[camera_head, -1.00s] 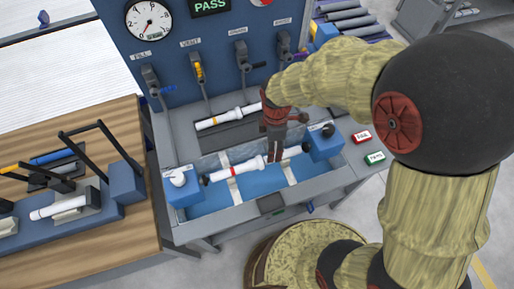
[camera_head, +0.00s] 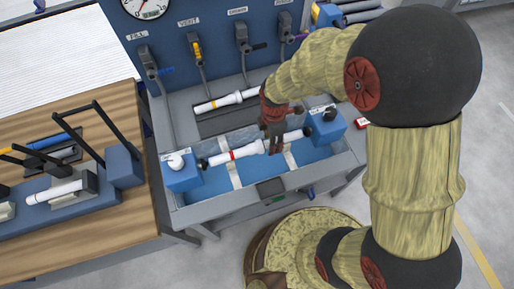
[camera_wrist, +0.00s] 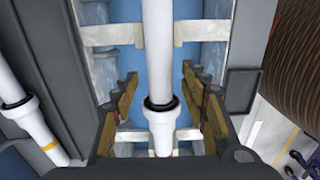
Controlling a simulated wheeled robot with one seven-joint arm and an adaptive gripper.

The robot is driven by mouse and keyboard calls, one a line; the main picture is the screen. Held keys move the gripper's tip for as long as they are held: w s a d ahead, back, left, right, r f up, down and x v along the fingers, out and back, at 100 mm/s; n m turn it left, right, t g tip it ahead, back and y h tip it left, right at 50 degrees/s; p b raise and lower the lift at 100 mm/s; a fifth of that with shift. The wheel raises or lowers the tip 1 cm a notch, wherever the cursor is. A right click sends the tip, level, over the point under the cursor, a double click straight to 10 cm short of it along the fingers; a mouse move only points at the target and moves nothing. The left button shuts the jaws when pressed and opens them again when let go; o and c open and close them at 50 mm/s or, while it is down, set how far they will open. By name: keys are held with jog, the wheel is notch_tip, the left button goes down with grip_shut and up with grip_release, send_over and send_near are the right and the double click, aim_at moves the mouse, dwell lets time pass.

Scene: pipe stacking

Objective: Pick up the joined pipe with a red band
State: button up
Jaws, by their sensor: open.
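The joined white pipe with a red band (camera_head: 232,155) lies across the blue water trough (camera_head: 225,190), between two blue end blocks with black plugs. My gripper (camera_head: 274,146) is over the pipe, right of the red band. In the wrist view my gripper (camera_wrist: 160,88) is open, with one finger on each side of the pipe and gaps between.
A second white pipe with a yellow band (camera_head: 225,103) lies on the grey rack behind the trough; it also shows at left in the wrist view (camera_wrist: 22,110). The left blue block (camera_head: 183,178) and right blue block (camera_head: 327,130) flank the trough. A wooden bench (camera_head: 120,215) stands left.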

jog(key=c, duration=0.3)
jog(key=c, duration=0.7)
grip_shut()
